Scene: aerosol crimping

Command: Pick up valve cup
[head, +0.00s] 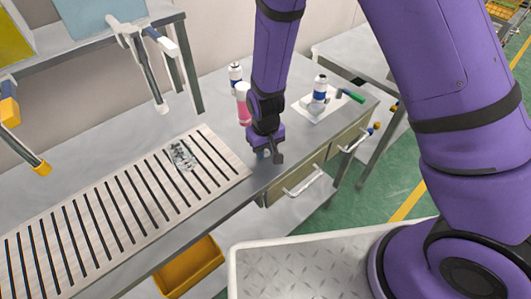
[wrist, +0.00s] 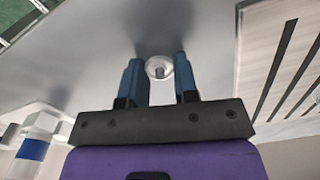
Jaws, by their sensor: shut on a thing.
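The valve cup (wrist: 158,68) is a small, pale round piece with a short stem. In the wrist view it sits between the two blue fingertips of my gripper (wrist: 159,78). My gripper is shut on it. In the head view my gripper (head: 265,155) points down, low over the metal bench top near its front edge, just right of the slatted panel. The cup is hidden or too small to make out there. I cannot tell whether it still touches the bench.
A slatted panel (head: 130,207) covers the bench's left part. A pink can (head: 242,103) and a white-capped can (head: 235,75) stand behind my gripper. A blue-and-white can (head: 319,90) and a green-handled tool (head: 350,95) are to the right. A yellow bin (head: 188,268) is below.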

